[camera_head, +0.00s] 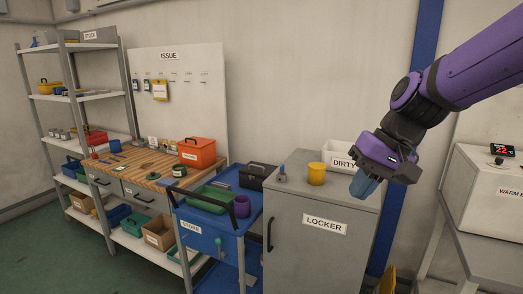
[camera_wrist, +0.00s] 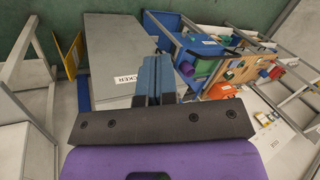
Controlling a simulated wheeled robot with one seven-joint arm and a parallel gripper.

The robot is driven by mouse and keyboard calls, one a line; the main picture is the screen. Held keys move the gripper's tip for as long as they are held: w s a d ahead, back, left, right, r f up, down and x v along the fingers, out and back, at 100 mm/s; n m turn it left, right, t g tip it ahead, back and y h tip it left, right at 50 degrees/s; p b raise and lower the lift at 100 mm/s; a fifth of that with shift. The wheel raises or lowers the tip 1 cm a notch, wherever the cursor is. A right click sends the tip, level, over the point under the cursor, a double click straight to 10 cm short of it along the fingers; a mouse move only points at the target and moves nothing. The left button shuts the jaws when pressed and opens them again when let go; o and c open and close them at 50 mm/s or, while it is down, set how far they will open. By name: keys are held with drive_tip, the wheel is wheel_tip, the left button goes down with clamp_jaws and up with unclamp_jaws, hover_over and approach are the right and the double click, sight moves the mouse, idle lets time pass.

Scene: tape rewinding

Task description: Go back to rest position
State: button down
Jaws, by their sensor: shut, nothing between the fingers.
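My gripper (camera_head: 363,185) hangs in the air over the right front part of the grey locker (camera_head: 322,248) in the head view. Its blue-grey fingers point down and are shut with nothing between them. In the wrist view the fingers of my gripper (camera_wrist: 154,82) lie together, with the grey locker (camera_wrist: 115,50) behind them. My purple arm reaches in from the upper right of the head view.
A yellow cup (camera_head: 316,174) and a white bin marked DIRTY (camera_head: 342,158) stand on the locker. A blue cart (camera_head: 207,226) stands left of it, before a wooden workbench (camera_head: 130,166) and a shelf rack (camera_head: 72,98). A white box (camera_head: 490,190) stands at the right.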

drive_tip(key=s+d+r+t+h, duration=0.4)
drive_tip(key=s+d, duration=0.8)
drive_tip(key=s, duration=0.2)
drive_tip(key=shift+s+h, duration=0.15)
drive_tip(key=shift+h, duration=0.25)
